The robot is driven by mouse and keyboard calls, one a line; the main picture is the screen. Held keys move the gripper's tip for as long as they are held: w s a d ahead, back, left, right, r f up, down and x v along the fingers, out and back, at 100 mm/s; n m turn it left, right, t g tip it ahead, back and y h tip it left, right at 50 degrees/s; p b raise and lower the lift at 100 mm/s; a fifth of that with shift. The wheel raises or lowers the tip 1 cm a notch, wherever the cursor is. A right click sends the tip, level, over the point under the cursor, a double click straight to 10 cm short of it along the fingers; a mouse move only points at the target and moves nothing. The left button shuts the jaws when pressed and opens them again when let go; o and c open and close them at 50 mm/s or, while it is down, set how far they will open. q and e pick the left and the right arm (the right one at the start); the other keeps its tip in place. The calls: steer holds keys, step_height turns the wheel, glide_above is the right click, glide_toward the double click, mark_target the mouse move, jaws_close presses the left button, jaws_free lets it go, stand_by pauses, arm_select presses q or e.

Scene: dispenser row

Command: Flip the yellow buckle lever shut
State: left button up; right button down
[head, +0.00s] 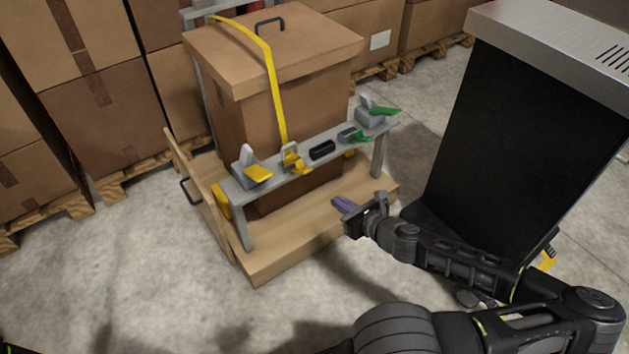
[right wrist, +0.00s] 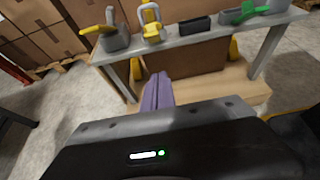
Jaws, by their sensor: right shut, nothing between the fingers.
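A yellow strap (head: 270,75) runs over the box and down to a yellow and grey buckle (head: 290,158) on a grey rail (head: 222,189). The buckle also shows in the right wrist view (right wrist: 152,24). Left of it a grey bracket carries a broad yellow lever (head: 257,174), which sticks out to the left in the right wrist view (right wrist: 98,30). I cannot tell for sure which yellow part is the buckle lever. My right gripper (head: 345,204), with purple fingers (right wrist: 157,92), is shut and empty, in front of and below the rail, apart from both. My left gripper is out of view.
On the rail right of the buckle are a black block (head: 321,150), a small green part (head: 356,136) and a green lever (head: 385,111). A large brown box (head: 310,60) stands behind on a wooden cart (head: 300,237). A black cabinet (head: 490,130) stands at right.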

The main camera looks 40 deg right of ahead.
steer(key=shift+w, duration=0.1)
steer(key=b, duration=0.3)
glide_toward(299, 166)
step_height(299, 166, down, 4)
steer(key=w, duration=0.3)
steer(key=shift+s+d+f, duration=0.1)
steer(key=shift+s+d, duration=0.15)
steer(key=shift+d, duration=0.1)
